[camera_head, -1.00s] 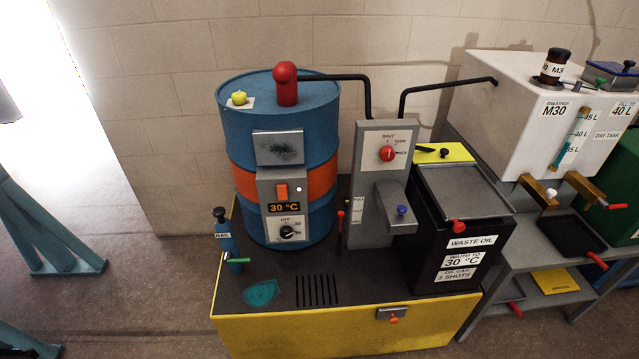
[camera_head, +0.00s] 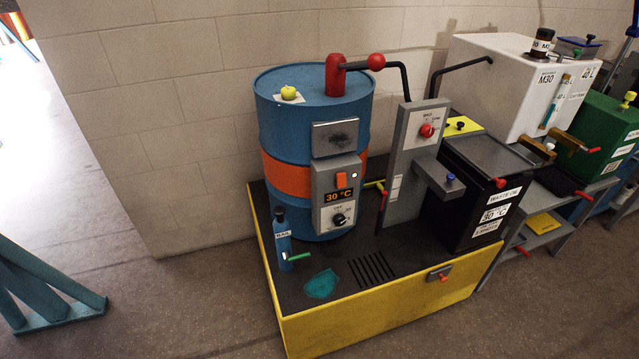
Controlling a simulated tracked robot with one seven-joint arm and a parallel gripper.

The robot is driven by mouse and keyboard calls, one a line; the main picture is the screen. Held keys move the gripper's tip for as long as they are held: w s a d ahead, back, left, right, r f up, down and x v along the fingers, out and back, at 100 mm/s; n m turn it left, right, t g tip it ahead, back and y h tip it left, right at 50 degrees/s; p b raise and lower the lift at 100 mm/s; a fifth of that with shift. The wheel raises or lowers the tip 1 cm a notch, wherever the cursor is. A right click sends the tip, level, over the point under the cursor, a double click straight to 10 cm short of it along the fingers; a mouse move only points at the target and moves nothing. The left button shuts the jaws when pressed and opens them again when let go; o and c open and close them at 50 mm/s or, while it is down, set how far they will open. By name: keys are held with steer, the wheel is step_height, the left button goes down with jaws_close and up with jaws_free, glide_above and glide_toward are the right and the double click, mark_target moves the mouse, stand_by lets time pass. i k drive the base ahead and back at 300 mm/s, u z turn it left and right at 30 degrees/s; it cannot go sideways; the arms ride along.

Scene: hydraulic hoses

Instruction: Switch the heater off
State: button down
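The heater control box (camera_head: 335,195) is a grey panel on the front of the blue drum (camera_head: 290,157) with the orange band. My gripper is not in view.
The drum stands on a black-topped yellow base (camera_head: 380,318) with a blue bottle (camera_head: 282,240) at its front left. A grey post (camera_head: 408,165) with a red knob stands to the right, beside a black waste oil box (camera_head: 478,205). Floor at front left is clear.

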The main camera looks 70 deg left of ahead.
mark_target(341, 177)
steer(key=u, duration=0.1)
steer(key=k, duration=0.35)
steer(key=u, duration=0.4)
steer(key=i, duration=0.75)
steer(key=u, duration=1)
steer(key=i, duration=0.8)
steer(key=u, duration=0.35)
steer(key=k, duration=0.9)
steer(key=u, duration=0.2)
steer(key=i, duration=0.9)
steer(key=z, duration=0.15)
